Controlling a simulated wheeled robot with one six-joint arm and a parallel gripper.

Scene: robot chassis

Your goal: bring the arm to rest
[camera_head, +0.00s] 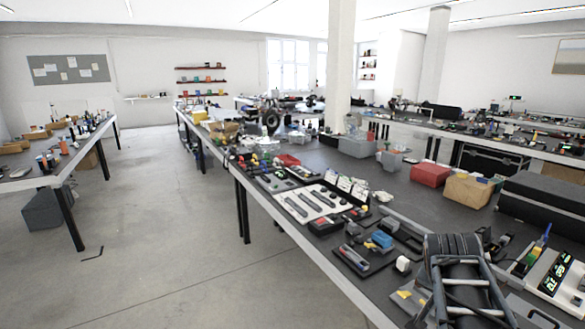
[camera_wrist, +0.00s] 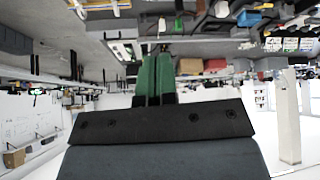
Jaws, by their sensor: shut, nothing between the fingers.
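My gripper (camera_wrist: 154,62) shows in the wrist view, with two green fingers pressed together and nothing held. The dark mount behind the fingers fills the lower middle of that view. The room appears upside down there, with the ceiling and white walls low in the picture. The fingers touch nothing that I can see. I cannot make out my gripper in the head view.
A long dark workbench (camera_head: 349,157) crosses the head view, crowded with tools and boxes. A red box (camera_head: 430,174) and a tan box (camera_head: 468,190) stand on it. A smaller table (camera_head: 62,166) is at the left. The grey floor (camera_head: 165,230) between them is mostly clear.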

